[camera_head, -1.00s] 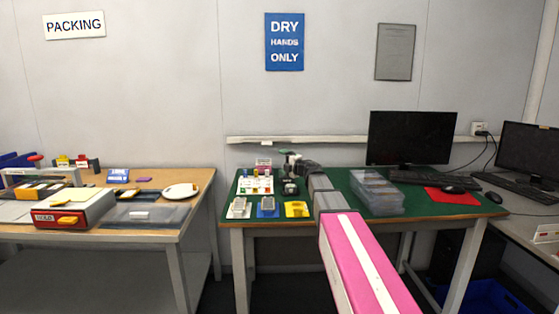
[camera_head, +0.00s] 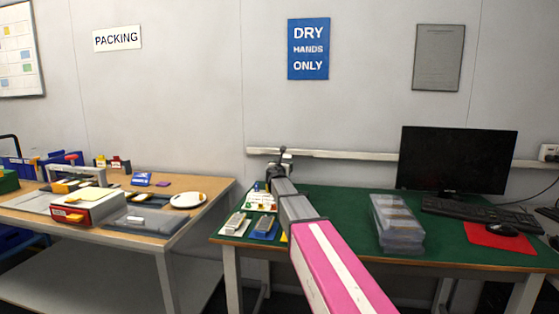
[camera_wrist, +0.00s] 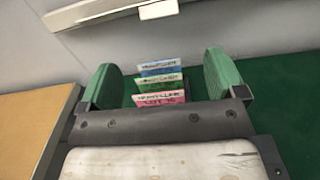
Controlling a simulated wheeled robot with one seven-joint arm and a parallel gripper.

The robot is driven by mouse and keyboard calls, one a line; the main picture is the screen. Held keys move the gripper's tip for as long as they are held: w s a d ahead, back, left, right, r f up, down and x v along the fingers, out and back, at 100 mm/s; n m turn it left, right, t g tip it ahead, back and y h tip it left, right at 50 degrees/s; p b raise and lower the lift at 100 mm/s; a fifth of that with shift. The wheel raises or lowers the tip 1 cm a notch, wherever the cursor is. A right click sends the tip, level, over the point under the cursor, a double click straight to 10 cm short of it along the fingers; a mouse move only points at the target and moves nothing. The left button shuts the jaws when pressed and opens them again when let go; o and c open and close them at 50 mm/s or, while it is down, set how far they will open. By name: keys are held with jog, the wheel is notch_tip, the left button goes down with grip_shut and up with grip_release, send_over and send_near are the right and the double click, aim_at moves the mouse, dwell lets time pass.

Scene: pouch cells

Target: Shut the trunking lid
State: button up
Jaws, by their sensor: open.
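The pale trunking (camera_head: 350,154) runs level along the grey wall behind the green table. In the wrist view a stretch of it (camera_wrist: 95,12) crosses the top left, with a short lighter piece (camera_wrist: 158,9) on it; I cannot tell if this is the lid or how far it stands open. My gripper in the wrist view (camera_wrist: 163,80) is open and empty, its two green fingers wide apart. In the head view it appears small and dark (camera_head: 282,160), near the trunking's left part, with my arm hiding some of the table.
Blue, green and pink cards (camera_wrist: 161,83) stand on the green table (camera_head: 335,205) below my gripper, seen between its fingers. A clear box (camera_head: 398,224), a monitor (camera_head: 457,160) and a keyboard (camera_head: 475,212) stand to the right. A wooden table (camera_head: 215,188) is at the left.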

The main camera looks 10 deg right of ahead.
aim_at(286, 158)
jog(key=x, duration=1.1)
jog(key=c, duration=0.9)
